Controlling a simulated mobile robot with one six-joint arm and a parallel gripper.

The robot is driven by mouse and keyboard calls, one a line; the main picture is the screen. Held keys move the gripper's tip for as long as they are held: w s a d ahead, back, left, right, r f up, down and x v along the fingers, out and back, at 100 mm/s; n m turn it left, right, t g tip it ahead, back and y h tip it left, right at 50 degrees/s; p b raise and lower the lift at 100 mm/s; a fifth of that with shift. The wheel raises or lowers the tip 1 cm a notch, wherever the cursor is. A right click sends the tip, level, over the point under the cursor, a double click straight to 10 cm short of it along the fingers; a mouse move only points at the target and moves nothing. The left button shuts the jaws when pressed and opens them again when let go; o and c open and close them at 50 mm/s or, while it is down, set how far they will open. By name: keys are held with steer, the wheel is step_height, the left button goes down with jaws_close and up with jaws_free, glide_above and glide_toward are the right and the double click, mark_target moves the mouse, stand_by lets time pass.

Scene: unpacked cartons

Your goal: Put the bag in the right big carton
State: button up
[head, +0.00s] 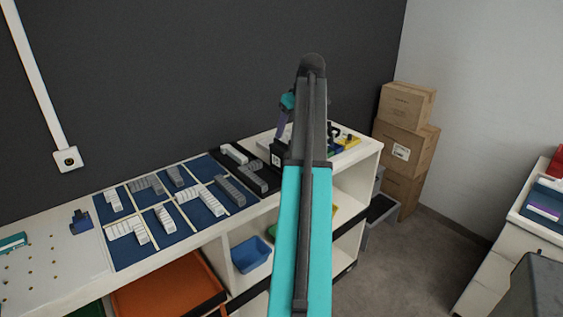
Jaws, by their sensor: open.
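I see no bag in the head view. No open big carton that I could call the right one shows either. The only cartons in view are a stack of brown ones (423,158) in the far corner, and they look closed. My teal and black arm link rises through the middle of the picture and hides part of the bench behind it. My gripper does not show clearly in this view.
A long white bench (231,236) with blue trays of grey and white parts runs along the dark wall. An orange bin (170,288) and a blue bin (251,255) sit below. Grey floor (425,245) lies open between the bench and a white counter (492,268) at right.

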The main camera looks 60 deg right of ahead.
mark_target(282, 146)
steer(key=shift+w+r, duration=0.1)
steer(key=shift+r, duration=0.25)
steer(key=shift+f, duration=0.2)
steer(key=shift+f, duration=0.2)
steer(key=shift+p+x, duration=0.6)
steer(key=shift+x, duration=3.45)
steer(key=shift+w, duration=0.1)
steer(key=shift+p+x, duration=0.75)
steer(key=shift+x, duration=1.75)
steer(key=shift+w+a, duration=0.1)
steer(key=shift+a, duration=0.1)
